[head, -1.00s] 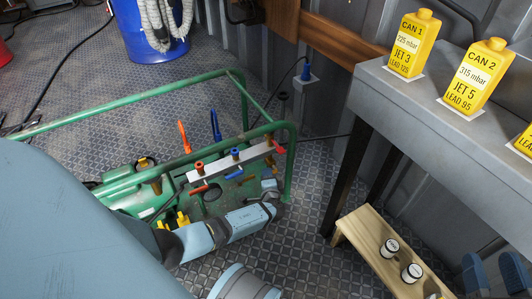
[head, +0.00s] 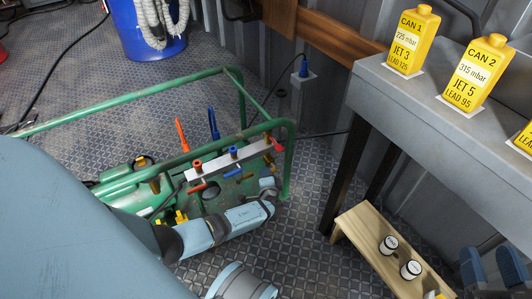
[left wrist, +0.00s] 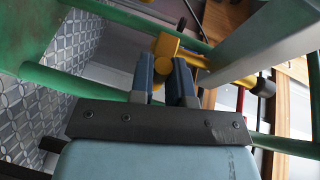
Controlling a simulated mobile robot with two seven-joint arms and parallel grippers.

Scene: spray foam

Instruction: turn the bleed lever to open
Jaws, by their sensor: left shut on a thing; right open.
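A silver manifold bar (head: 222,163) with red and blue valves sits on the green-framed machine. My right gripper (head: 494,273) is open and empty at the lower right edge.
Green frame tubes (head: 289,160) run close around my left gripper. A grey bench (head: 440,115) with yellow cans (head: 413,40) stands right. A wooden stool (head: 372,250) with two white-topped jars is below it. A blue drum (head: 155,40) stands behind. Metal floor lies open between.

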